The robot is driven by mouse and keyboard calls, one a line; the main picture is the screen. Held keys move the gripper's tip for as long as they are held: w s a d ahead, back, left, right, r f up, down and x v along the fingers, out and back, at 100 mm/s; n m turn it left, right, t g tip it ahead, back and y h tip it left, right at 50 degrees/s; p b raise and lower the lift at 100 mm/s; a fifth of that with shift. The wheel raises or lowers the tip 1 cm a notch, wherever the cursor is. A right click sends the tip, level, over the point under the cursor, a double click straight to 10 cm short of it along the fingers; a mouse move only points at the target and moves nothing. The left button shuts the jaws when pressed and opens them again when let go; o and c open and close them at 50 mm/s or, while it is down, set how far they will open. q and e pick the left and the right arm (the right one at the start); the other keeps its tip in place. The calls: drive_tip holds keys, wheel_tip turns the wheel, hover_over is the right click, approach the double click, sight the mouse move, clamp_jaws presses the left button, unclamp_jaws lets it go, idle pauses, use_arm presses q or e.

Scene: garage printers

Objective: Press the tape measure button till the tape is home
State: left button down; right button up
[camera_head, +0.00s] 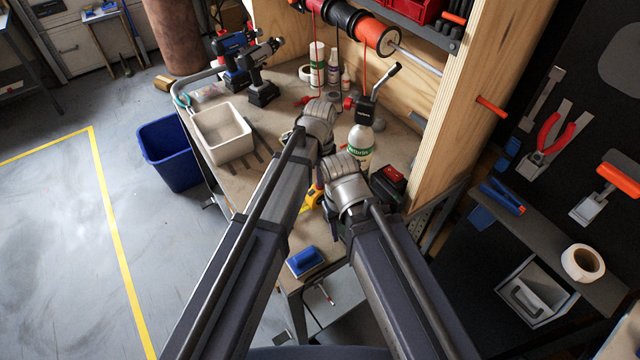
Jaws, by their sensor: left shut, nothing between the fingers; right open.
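A small yellow thing (312,198), which looks like the tape measure, sits on the workbench between my two arms. My arms cover much of it, so I cannot see its button or how much tape is out. My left gripper (325,146) is above and beyond it, shut and empty, mostly hidden by its own wrist. My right gripper (333,213) is close to its right side, low over the bench's near part, and open. I cannot tell whether the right gripper touches the yellow thing.
A wooden post (462,110) rises at right. A blue bin (168,155) stands on the floor.

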use_arm(q)
drive_tip(key=shift+f, duration=0.2)
drive_tip(key=shift+r, duration=0.15)
wheel_tip(320, 180, up, 6)
drive_tip(key=p, duration=0.6)
idle(0.3)
drive_tip(key=s+a+n, duration=0.6)
drive_tip(key=a+n, duration=0.3)
drive_tip(key=s+a+n, duration=0.6)
drive_tip(key=a+n, duration=0.2)
drive_tip(key=n, duration=0.2)
drive_tip(key=s+d+m+y, duration=0.1)
drive_tip(key=s+d+m, duration=0.3)
drive_tip(key=d, duration=0.7)
drive_tip(key=shift+s, duration=0.5)
